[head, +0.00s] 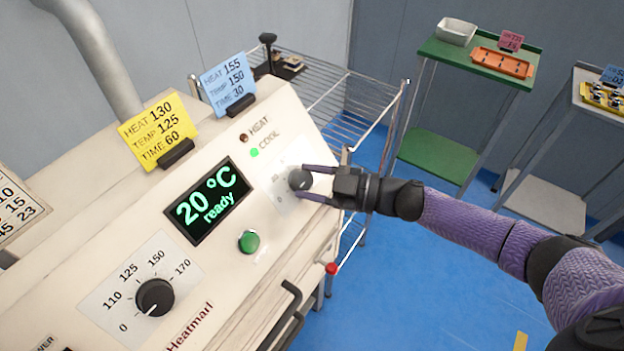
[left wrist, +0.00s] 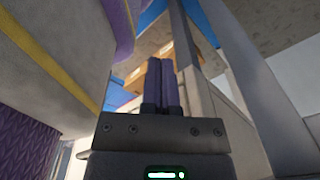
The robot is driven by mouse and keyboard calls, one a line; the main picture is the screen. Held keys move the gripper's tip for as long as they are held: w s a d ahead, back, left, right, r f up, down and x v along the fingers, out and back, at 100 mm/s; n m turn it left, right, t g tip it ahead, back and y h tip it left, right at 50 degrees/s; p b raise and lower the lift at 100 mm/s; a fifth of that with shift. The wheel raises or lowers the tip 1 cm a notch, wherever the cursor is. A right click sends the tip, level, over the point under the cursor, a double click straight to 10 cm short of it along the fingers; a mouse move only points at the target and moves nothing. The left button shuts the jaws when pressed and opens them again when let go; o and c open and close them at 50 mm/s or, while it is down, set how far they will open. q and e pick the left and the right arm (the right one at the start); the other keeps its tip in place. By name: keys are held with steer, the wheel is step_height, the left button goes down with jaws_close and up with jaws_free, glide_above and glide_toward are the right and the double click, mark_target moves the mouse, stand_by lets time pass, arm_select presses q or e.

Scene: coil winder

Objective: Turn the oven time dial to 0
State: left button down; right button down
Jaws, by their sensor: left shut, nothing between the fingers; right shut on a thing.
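The oven's sloped cream panel carries the small dark time dial (head: 299,179) at its right end, on a pale scale plate whose marks are partly hidden. My right gripper (head: 304,182) reaches in from the right with its purple fingers on both sides of this dial, shut on it. The dial's pointer is too small to read. The larger temperature dial (head: 155,297) sits lower left, its white pointer toward 0. The display (head: 207,201) reads "20 °C ready". My left gripper (left wrist: 161,84) is shut and empty in the left wrist view, away from the panel.
A green button (head: 249,241) and a lit green COOL lamp (head: 254,153) are near the dial. A yellow card (head: 158,131) and a blue card (head: 229,85) stand on the oven top. A wire rack (head: 345,105) and a green trolley (head: 440,158) stand behind.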

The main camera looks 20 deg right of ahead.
steer(key=shift+c, duration=0.7)
jaws_free()
steer(key=v, duration=1)
